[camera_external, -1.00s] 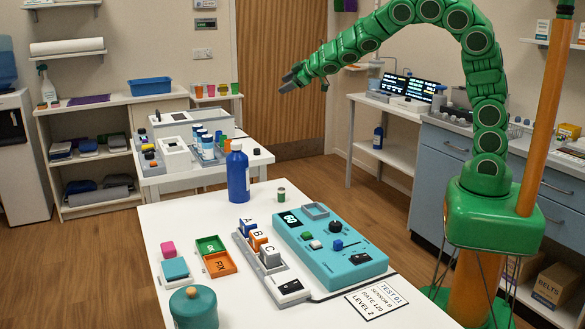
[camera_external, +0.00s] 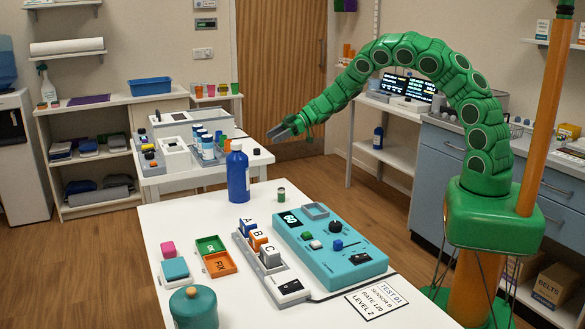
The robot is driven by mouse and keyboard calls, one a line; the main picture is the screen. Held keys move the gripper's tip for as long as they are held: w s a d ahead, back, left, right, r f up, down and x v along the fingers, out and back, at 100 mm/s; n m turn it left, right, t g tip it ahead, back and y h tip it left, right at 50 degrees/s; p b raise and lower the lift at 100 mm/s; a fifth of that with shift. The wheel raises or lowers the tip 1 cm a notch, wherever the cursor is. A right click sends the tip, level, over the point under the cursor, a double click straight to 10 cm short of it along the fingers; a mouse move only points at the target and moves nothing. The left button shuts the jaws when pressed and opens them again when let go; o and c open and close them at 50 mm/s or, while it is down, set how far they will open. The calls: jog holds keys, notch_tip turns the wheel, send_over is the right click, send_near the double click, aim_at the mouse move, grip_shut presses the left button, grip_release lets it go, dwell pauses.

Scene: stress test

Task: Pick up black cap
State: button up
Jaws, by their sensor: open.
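A small black cap (camera_external: 256,151) sits near the right corner of the white back table (camera_external: 225,172). My gripper (camera_external: 273,134) is at the end of the green arm, in the air above and a little right of this cap in the picture. It is open, with nothing seen between its grey fingers. It points left and slightly down, apart from the cap. How far it is from the cap in depth I cannot tell.
Blue-capped jars (camera_external: 207,146) stand left of the cap. A teal control box (camera_external: 330,250) lies on the front table. The space around my gripper is clear.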

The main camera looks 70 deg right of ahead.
aim_at(261, 154)
jog(key=shift+y, duration=0.3)
jog(key=shift+s+f+x, duration=0.1)
jog(key=shift+f+x, duration=0.05)
jog(key=shift+x, duration=1.15)
jog(key=shift+s+f+x, duration=0.1)
jog(key=shift+f+x, duration=0.1)
jog(key=shift+x, duration=1.1)
jog(key=shift+s+f+x, duration=0.15)
jog(key=shift+x, duration=1.15)
grip_shut()
